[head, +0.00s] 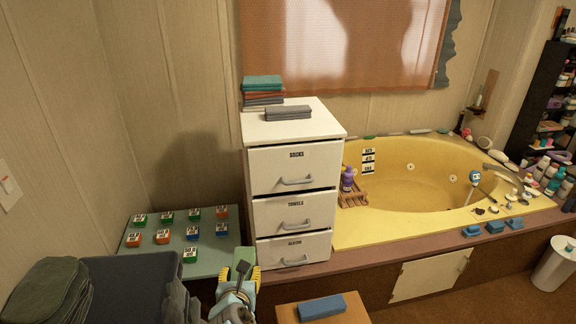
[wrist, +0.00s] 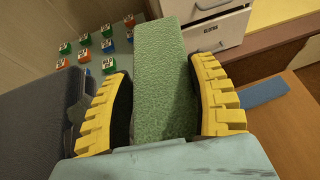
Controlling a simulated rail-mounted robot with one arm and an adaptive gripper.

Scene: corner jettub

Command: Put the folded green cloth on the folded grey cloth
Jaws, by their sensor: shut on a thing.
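My gripper (head: 242,276) is low in front of the drawer unit, with its yellow ribbed fingers shut on the folded green cloth (head: 243,256). In the wrist view the green cloth (wrist: 163,75) is a long textured strip between the two fingers, pointing away from the gripper (wrist: 160,88). The folded grey cloth (head: 288,113) lies flat on top of the white drawer unit (head: 295,185), higher than my gripper and apart from it.
A stack of folded cloths (head: 263,92) stands behind the grey cloth. A low table (head: 205,258) with several labelled blocks is left of the drawers. A dark bin with a dark green cloth (head: 45,292) is lower left. A blue cloth (head: 322,307) lies on a wooden stool.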

